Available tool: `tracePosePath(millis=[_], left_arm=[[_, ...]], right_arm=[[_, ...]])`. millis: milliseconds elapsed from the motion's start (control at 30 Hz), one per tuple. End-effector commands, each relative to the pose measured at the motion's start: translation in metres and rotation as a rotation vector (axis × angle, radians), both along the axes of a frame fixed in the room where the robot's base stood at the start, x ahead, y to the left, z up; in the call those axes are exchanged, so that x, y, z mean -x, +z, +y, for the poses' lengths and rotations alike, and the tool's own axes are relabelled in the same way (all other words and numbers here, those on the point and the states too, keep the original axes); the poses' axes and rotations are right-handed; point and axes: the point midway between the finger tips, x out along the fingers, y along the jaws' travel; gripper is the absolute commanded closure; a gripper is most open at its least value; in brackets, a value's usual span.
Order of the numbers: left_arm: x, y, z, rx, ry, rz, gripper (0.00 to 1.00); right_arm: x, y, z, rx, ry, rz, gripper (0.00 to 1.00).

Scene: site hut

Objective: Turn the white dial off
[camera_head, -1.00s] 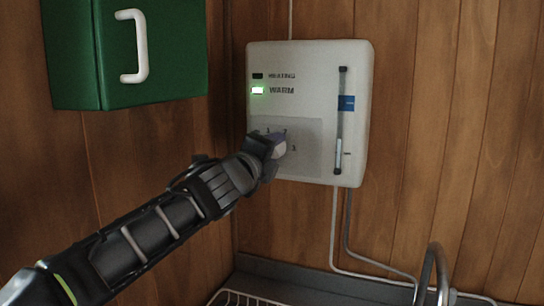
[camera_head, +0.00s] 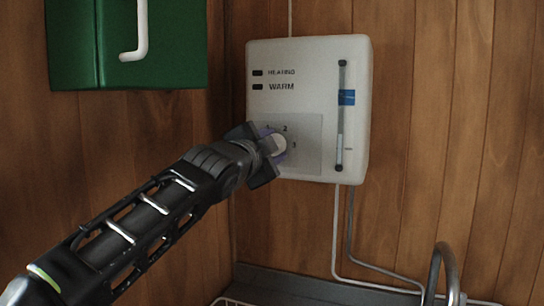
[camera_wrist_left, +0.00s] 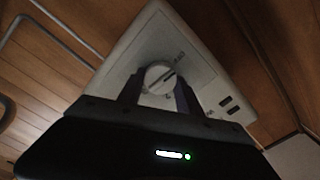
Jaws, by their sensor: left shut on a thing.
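The white dial (camera_head: 278,145) is on the lower left of a white wall heater box (camera_head: 305,60), with numbers around it. My left gripper (camera_head: 268,154) is shut on the dial, one finger on each side. In the left wrist view the dial (camera_wrist_left: 160,77) sits between the fingers of the left gripper (camera_wrist_left: 160,92), and a dark line runs across its face. The HEATING and WARM lamps (camera_head: 257,87) are both dark. My right gripper is not in view.
A green cabinet (camera_head: 70,45) with a white handle hangs at upper left. A vertical gauge with a blue band (camera_head: 347,97) is on the box's right side. Pipes run below the box to a metal tap (camera_head: 446,262). A white wire rack edge shows at the bottom.

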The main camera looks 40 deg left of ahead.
Motion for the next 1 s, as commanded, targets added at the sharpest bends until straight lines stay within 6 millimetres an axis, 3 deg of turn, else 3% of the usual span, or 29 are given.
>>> tracePosePath(millis=[200, 733, 767, 1000], left_arm=[[-0.0004, -0.0034, 0.0005, 0.086, 0.001, -0.021, 0.99], [-0.0007, -0.0026, 0.0002, 0.117, 0.0, -0.029, 0.99], [-0.0007, -0.0026, 0.0002, 0.116, 0.0, -0.029, 0.56], [-0.0003, -0.0014, 0.0003, 0.114, 0.001, -0.032, 0.37]], right_arm=[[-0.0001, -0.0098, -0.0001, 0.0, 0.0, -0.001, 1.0], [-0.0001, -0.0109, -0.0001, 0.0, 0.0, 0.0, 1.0], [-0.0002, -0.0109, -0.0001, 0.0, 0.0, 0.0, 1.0], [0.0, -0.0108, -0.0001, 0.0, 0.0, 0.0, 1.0]])
